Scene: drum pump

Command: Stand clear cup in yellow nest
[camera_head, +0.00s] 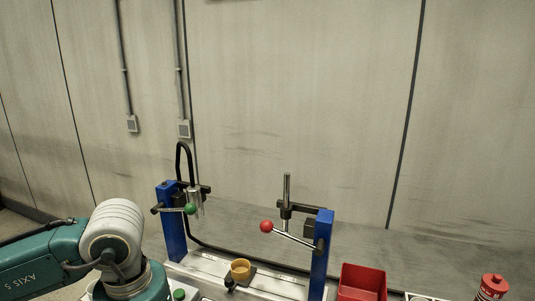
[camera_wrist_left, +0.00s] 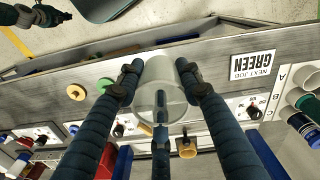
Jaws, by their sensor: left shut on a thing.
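My left gripper (camera_wrist_left: 160,92) is shut around a clear cup (camera_wrist_left: 160,72), with dark blue fingers on both sides of it and one in front. The cup is held above the bench. The yellow nest (camera_head: 240,268) is a small round holder at the bottom middle of the head view, between two blue posts. In the left wrist view a yellow-brown holder (camera_wrist_left: 187,150), apparently the nest, lies just below the cup, apart from it. In the head view my left arm enters at lower left; its gripper and the cup are out of frame. My right gripper is not clearly seen.
Blue posts carry levers with a green ball (camera_head: 190,208) and a red ball (camera_head: 266,227), flanking the nest. A red bin (camera_head: 362,278) and a red bottle (camera_head: 493,289) stand to the right. A sign (camera_wrist_left: 251,66) reads NEXT JOB GREEN. Coloured caps lie along the bench.

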